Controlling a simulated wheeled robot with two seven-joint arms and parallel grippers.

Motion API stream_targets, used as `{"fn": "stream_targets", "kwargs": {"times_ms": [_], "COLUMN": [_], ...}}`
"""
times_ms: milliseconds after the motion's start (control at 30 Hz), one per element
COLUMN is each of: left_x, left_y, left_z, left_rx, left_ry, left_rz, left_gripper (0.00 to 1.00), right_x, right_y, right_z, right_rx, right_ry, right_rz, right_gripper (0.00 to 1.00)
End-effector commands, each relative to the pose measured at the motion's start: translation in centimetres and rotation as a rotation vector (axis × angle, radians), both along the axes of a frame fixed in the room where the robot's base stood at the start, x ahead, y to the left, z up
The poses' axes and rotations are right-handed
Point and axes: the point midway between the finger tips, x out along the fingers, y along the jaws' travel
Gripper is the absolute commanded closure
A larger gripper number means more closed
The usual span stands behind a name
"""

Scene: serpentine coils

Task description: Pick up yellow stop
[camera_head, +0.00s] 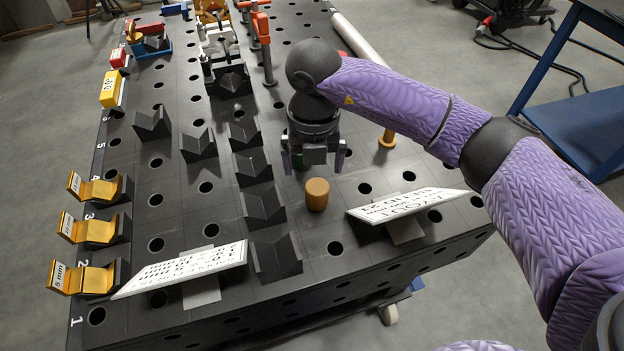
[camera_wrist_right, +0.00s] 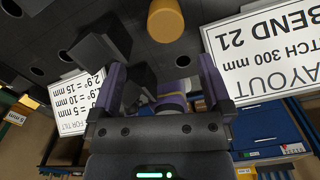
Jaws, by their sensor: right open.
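The yellow stop (camera_head: 317,194) is a short orange-yellow cylinder standing upright on the dark perforated table (camera_head: 350,260). In the right wrist view the stop (camera_wrist_right: 166,18) is at the top edge, partly cut off, beyond the fingertips. My right gripper (camera_head: 314,162) is open and points down, just behind the stop in the head view and apart from it. It also shows in the right wrist view (camera_wrist_right: 161,66) with nothing between its fingers. A green thing is partly hidden behind the gripper. My left gripper is not in view.
Black V-blocks (camera_head: 264,207) stand in a row left of the stop. A tilted white sign (camera_head: 410,203) stands to its right, another sign (camera_head: 185,267) at front left. An orange post (camera_head: 388,137) stands behind right. Yellow-topped gauges (camera_head: 88,229) line the left edge.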

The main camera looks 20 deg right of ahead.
Motion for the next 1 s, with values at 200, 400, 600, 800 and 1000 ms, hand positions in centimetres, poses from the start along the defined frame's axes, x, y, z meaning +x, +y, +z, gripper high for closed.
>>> {"fn": "stream_targets", "kwargs": {"times_ms": [200, 400, 600, 800, 1000], "left_x": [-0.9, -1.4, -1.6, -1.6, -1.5], "left_y": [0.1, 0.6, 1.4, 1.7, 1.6], "left_z": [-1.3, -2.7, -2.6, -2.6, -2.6], "left_rx": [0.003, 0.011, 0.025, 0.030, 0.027], "left_ry": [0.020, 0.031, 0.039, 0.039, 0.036], "left_rz": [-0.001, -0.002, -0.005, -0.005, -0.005], "left_gripper": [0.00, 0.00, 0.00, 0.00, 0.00], "right_x": [0.2, 0.8, 0.9, 0.8, 0.8], "right_y": [-0.2, -0.9, -0.9, -0.9, -0.9], "right_z": [-4.3, -8.0, -8.5, -8.4, -8.4], "right_rx": [0.001, 0.003, 0.002, 0.002, 0.002], "right_ry": [0.005, 0.007, 0.001, 0.001, 0.001], "right_rz": [0.000, 0.001, 0.001, 0.002, 0.002], "right_gripper": [0.00, 0.00, 0.00, 0.34, 0.76]}}
